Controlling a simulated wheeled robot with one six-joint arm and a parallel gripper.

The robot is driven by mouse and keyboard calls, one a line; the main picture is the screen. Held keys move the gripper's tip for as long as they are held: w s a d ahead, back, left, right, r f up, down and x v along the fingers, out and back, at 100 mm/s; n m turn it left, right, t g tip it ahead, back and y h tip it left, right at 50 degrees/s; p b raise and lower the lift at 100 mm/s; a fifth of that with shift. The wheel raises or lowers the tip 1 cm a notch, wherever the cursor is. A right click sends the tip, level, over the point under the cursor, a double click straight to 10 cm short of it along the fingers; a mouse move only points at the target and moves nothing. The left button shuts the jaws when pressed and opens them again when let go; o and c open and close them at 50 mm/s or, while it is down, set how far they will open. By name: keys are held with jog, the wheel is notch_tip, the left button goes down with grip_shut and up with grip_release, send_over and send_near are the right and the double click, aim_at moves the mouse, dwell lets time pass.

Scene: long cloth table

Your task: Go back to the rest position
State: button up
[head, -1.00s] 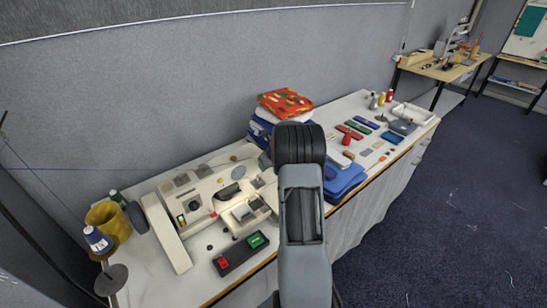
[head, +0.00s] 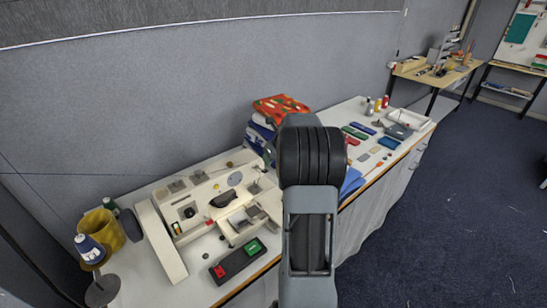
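My arm stands up in the middle of the head view, in front of the long table (head: 207,286). Its links hide part of the table's middle. My gripper cannot be made out in this view, so I cannot see its fingers or whether it holds anything.
On the table's left are a cream machine (head: 160,240), a black box with red and green buttons (head: 238,260) and a yellow container (head: 98,228). Folded cloths (head: 279,107) are stacked behind my arm. Small items and a white tray (head: 408,117) lie farther right. Open blue floor (head: 450,230) is at right.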

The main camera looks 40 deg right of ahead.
dwell(0.4)
jog(key=s+a+r+m, duration=0.1)
jog(key=s+a+m, duration=0.5)
jog(key=a+m, duration=0.4)
jog(key=s+a+r+m+b, duration=0.1)
jog(key=s+a+r+m, duration=0.1)
jog(key=s+a+m, duration=0.5)
jog(key=s+a+r+m+g, duration=0.1)
jog(key=s+a+r+m, duration=0.1)
jog(key=s+a+m, duration=0.5)
jog(key=a+m, duration=0.6)
jog(key=m, duration=0.6)
jog(key=shift+s+a+b, duration=0.2)
jog(key=shift+s+b, duration=0.05)
jog(key=shift+b, duration=0.05)
